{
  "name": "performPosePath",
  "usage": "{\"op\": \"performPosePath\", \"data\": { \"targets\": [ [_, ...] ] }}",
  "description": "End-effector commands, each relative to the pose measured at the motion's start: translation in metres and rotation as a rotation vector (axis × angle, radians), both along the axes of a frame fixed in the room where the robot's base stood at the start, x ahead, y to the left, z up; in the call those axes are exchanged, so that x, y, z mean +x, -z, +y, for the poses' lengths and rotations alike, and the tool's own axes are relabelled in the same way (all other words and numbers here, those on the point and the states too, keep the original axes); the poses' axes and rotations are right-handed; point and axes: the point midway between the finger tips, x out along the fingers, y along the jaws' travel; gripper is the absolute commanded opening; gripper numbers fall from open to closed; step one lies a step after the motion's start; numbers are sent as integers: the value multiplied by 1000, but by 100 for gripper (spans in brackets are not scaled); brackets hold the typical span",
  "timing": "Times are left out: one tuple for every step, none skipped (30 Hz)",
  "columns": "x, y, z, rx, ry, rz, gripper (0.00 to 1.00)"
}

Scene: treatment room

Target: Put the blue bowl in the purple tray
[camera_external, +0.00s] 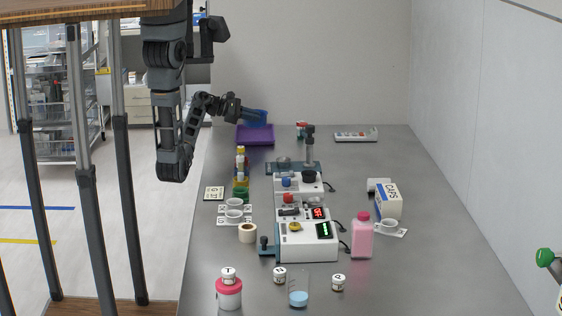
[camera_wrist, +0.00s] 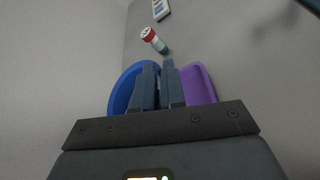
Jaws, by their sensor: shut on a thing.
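The blue bowl (camera_external: 258,116) is at the far end of the bench, held tilted by my gripper (camera_external: 247,112) just above the purple tray. In the wrist view the blue bowl (camera_wrist: 124,90) shows to the left of and behind the fingers of my gripper (camera_wrist: 160,66), which are shut on its rim. The purple tray (camera_external: 255,136) lies flat at the back left of the bench. In the wrist view the purple tray (camera_wrist: 197,84) shows to the right of the fingers. The fingers hide part of the bowl and tray. I cannot tell whether the bowl touches the tray.
A small jar with a red lid (camera_external: 301,129) stands right of the tray; it also shows in the wrist view (camera_wrist: 154,40). A pale device (camera_external: 356,136) lies farther right. Several bench devices (camera_external: 306,240) and cups fill the middle.

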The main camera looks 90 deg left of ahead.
Motion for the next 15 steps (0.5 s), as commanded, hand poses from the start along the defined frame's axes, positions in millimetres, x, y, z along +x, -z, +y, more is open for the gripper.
{"op": "performPosePath", "data": {
  "targets": [
    [-1, 5, 9, 1, -2, -1, 0],
    [-1, 7, 13, -1, -1, -1, 0],
    [-1, 10, 17, 0, -1, 0, 0],
    [-1, 11, 19, 1, 0, 0, 0],
    [-1, 12, 22, 2, 0, 0, 0],
    [-1, 13, 23, 2, 0, 0, 0],
    [-2, 14, 24, 1, 0, 0, 0],
    [-2, 16, 25, 1, 0, 0, 0],
    [-2, 18, 25, 0, 1, 0, 0],
    [-2, 20, 25, 0, 1, 0, 0],
    [-2, 23, 24, 0, 0, 1, 0],
    [-2, 28, 24, 0, 0, 1, 0],
    [-2, 33, 24, -2, -1, 1, 0],
    [-2, 37, 24, -2, -1, 1, 0],
    [-2, 43, 24, -2, 0, 1, 0]
  ]
}}
